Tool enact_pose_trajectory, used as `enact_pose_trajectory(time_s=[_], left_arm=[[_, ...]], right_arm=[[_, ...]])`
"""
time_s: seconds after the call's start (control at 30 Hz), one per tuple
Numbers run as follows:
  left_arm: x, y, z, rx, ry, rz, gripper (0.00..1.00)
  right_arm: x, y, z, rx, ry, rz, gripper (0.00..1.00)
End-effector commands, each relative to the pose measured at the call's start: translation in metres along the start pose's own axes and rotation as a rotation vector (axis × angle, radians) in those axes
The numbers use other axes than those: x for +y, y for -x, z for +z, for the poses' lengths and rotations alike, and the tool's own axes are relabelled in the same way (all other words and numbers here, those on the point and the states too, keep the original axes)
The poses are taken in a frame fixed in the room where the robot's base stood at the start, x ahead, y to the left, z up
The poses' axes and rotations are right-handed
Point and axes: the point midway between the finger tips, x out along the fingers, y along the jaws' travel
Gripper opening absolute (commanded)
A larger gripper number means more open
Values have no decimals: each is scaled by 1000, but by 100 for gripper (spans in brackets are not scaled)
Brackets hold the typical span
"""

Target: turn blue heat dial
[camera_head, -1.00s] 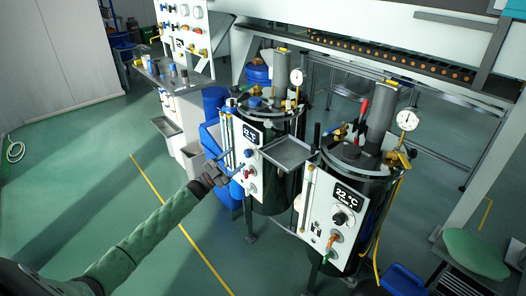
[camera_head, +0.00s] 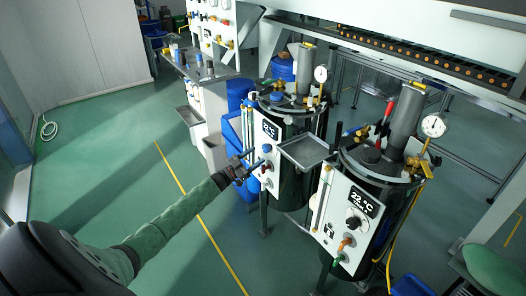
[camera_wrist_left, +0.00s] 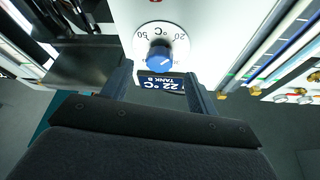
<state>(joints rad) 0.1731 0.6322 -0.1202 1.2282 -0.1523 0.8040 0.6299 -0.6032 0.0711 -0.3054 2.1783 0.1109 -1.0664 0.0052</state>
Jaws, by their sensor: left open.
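The blue heat dial (camera_head: 267,148) is on the white front panel of the rear tank, below its temperature display (camera_head: 270,130). In the left wrist view the blue dial (camera_wrist_left: 160,57) sits on a white scale plate, beside a display reading 22 °C, TANK B (camera_wrist_left: 163,84). My left gripper (camera_head: 251,159) is open just in front of this panel. In the wrist view its fingers (camera_wrist_left: 158,74) lie on either side of the dial; I see no contact. My right gripper is not in view.
A metal tray (camera_head: 304,150) sticks out right of the panel. The nearer tank (camera_head: 345,215) has a similar panel with a black dial (camera_head: 354,223). A blue barrel (camera_head: 240,95) stands behind. The green floor at left is clear.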

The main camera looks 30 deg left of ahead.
Motion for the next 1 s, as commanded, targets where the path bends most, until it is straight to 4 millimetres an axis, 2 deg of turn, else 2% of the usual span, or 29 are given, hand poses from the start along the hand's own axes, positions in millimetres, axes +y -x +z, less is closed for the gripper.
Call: enact_pose_trajectory(time_s=[0.1,0.3,0.7,0.77,0.93,1.0], left_arm=[[0,-20,-2,3,1,-1,59],[0,-40,-1,1,0,-1,59],[0,-47,0,0,-1,0,59],[0,-47,0,0,-1,0,49],[0,-47,0,0,-1,0,16],[0,-47,0,0,-1,0,14]], right_arm=[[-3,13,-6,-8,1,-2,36],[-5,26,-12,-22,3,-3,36],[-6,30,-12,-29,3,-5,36],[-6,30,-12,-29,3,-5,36],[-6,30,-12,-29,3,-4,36],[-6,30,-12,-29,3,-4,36]])
